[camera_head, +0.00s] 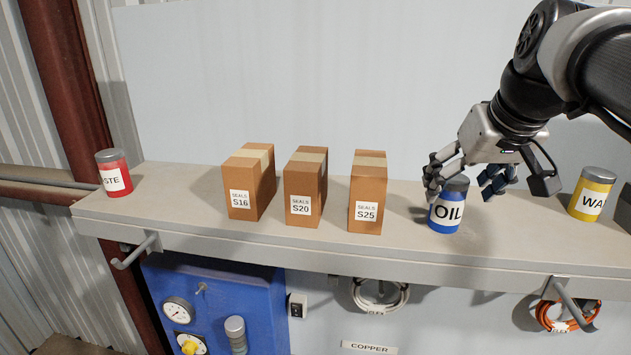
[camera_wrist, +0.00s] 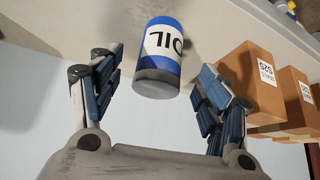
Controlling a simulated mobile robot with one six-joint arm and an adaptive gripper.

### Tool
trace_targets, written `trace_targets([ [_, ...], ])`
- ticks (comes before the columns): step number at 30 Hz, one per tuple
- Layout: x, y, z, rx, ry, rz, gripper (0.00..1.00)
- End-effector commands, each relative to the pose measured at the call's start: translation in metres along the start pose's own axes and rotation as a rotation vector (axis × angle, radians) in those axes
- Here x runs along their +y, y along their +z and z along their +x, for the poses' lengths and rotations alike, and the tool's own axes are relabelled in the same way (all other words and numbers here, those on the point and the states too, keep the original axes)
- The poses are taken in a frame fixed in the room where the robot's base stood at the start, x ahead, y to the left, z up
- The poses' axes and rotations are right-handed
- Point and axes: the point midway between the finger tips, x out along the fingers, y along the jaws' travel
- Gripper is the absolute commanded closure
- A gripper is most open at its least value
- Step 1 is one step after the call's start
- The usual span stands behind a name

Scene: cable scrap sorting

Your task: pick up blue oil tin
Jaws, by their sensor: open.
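The blue oil tin (camera_head: 445,213) stands upright on the shelf, right of the cardboard boxes. It has a white label reading OIL and a grey lid. My gripper (camera_head: 462,178) is open over the tin from above and behind, with one finger on each side of it in the head view. In the wrist view the tin (camera_wrist: 160,52) shows upside down, ahead of and between the spread fingers of my gripper (camera_wrist: 162,92). The lid end points toward the palm. I see no finger closed on the tin.
Three cardboard boxes marked S16 (camera_head: 246,184), S20 (camera_head: 305,188) and S25 (camera_head: 367,192) stand left of the tin on the shelf (camera_head: 160,208). The S25 box is nearest; it shows beside the right finger in the wrist view. A yellow tin (camera_head: 592,194) stands right, a red tin (camera_head: 114,173) far left.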

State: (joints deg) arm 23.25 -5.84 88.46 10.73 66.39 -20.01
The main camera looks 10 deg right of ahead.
Motion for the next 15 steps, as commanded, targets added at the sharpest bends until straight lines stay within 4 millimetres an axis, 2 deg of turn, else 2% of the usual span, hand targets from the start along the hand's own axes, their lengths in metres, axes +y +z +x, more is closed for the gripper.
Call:
trace_targets([
  [4, 0.000, 0.000, 0.011, -0.004, -0.002, 0.000, 0.30],
  [12, 0.001, -0.002, 0.049, -0.002, -0.001, 0.000, 0.30],
  [15, 0.001, -0.002, 0.054, -0.001, -0.001, 0.000, 0.30],
])
